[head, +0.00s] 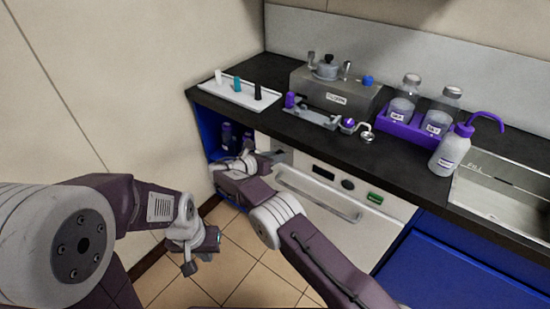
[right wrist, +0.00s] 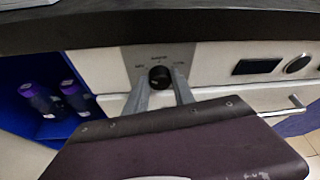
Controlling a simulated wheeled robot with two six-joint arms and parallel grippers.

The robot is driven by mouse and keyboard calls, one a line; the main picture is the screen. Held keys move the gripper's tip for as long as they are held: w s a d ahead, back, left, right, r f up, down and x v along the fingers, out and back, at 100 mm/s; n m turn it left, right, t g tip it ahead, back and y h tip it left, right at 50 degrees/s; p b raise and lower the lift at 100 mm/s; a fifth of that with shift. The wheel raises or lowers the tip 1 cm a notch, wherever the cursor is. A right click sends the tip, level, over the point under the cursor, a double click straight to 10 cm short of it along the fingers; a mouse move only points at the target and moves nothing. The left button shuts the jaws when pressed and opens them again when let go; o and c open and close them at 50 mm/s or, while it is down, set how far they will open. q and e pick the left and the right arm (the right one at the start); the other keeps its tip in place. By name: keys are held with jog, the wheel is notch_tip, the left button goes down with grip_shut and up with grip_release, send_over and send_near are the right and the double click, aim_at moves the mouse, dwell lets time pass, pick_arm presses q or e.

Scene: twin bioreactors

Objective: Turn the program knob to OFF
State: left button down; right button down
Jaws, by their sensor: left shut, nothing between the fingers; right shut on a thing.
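The program knob (right wrist: 159,75) is a round black dial on a grey plate with small printed labels around its top, too blurred to read surely. My right gripper (right wrist: 161,84) has one finger on each side of the knob and is shut on it. In the head view my right gripper (head: 272,157) is at the upper left of the white appliance front (head: 318,193), and the knob is hidden there. My left gripper (head: 202,253) hangs low over the tiled floor, shut and empty, apart from everything.
Beside the knob are a dark display (head: 323,174), a round dark button (head: 348,184) and a green one (head: 375,198). A handle bar (head: 318,196) runs below. The dark counter (head: 403,163) overhangs the panel. A blue cubby (head: 208,128) with purple-capped bottles is left.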

dwell(0.3)
jog(key=c, duration=1.1)
grip_release()
jog(key=shift+o, duration=0.2)
jog(key=p+v, duration=0.1)
jog(key=v, duration=0.8)
